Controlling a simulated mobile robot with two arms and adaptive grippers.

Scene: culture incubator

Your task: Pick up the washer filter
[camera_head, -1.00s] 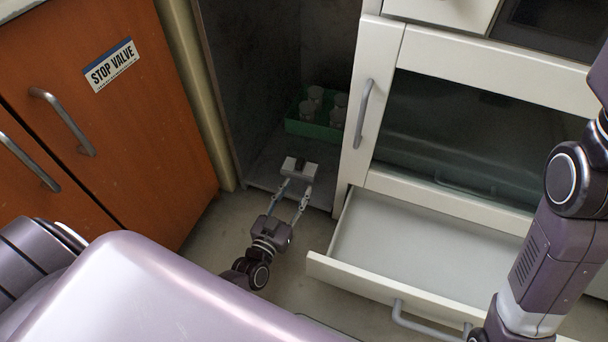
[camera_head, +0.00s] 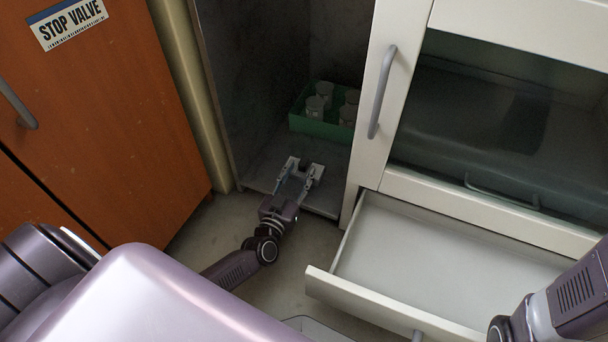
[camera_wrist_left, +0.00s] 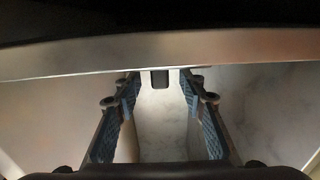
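My left gripper (camera_head: 302,170) is low on the floor of the open grey cabinet, near its front edge. Its two fingers stand apart with pale pieces at both tips. In the left wrist view the fingers (camera_wrist_left: 160,82) are also apart, with a pale surface between them. A small dark block (camera_wrist_left: 160,78) shows between the fingertips under a metal strip; it may be part of the washer filter, but I cannot tell. I cannot clearly make out the filter in either view. My right arm enters at the lower right; its gripper is out of view.
A green box (camera_head: 322,128) with several pale jars stands deeper in the cabinet. An open white drawer (camera_head: 420,262) and a glass-fronted white unit (camera_head: 500,110) are on the right. An orange-brown cupboard (camera_head: 110,130) is on the left.

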